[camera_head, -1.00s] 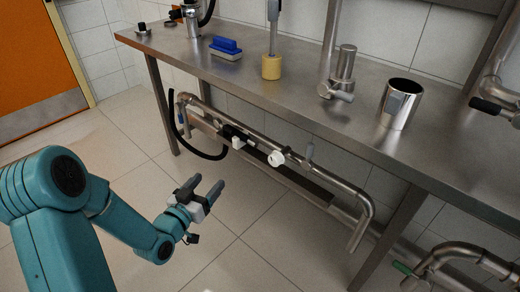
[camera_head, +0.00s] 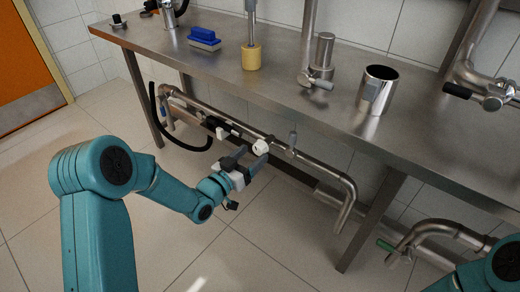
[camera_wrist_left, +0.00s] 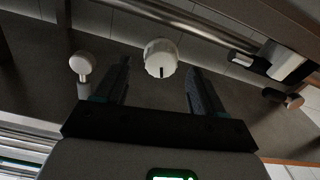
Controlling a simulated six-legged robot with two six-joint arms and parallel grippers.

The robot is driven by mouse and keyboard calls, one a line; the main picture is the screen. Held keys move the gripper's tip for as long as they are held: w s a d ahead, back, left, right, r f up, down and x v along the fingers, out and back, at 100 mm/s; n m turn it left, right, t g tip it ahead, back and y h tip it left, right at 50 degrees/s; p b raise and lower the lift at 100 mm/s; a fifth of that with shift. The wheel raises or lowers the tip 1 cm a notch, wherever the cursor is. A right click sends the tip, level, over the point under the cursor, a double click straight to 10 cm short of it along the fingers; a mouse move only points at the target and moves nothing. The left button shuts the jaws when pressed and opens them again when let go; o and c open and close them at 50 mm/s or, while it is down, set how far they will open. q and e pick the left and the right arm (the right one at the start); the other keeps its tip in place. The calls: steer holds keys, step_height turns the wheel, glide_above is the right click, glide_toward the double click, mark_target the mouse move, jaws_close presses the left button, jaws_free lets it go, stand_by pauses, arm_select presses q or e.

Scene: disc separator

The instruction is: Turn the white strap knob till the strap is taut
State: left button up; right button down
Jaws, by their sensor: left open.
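The white strap knob (camera_head: 260,147) sits on the pipe below the bench. In the left wrist view the ribbed knob (camera_wrist_left: 160,57) has a dark mark at its lower edge and appears between my finger tips. My left gripper (camera_head: 249,158) is open, with its fingers pointing at the knob from the front. In the left wrist view the open left gripper (camera_wrist_left: 158,70) shows no clear contact with the knob. A black piece (camera_head: 222,125) lies along the pipe left of the knob; whether it is the strap, and how taut, I cannot tell. My right gripper is out of view.
The steel bench (camera_head: 310,105) overhangs the pipe (camera_head: 320,168). A grey upright fitting (camera_head: 293,139) stands right of the knob, and a white block (camera_head: 221,133) sits left of it. A black hose (camera_head: 180,143) hangs further left. The floor in front is clear.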

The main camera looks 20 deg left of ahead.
mark_target(257, 151)
arm_select(q)
steer(key=x, duration=0.5)
steer(key=shift+b, duration=0.35)
steer(key=c, duration=1)
steer(key=b, duration=0.1)
steer(key=m+b, duration=0.1)
steer(key=b, duration=0.1)
steer(key=shift+f+m, duration=0.25)
steer(key=shift+m, duration=0.05)
steer(key=shift+c, duration=0.2)
steer(key=shift+r, duration=0.1)
steer(key=shift+r+m, duration=0.1)
steer(key=shift+m, duration=0.2)
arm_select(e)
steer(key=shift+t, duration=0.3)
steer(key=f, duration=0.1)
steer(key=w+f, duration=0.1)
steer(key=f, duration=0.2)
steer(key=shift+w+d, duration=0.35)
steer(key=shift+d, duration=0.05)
arm_select(q)
steer(key=o, duration=1)
steer(key=shift+o, duration=0.2)
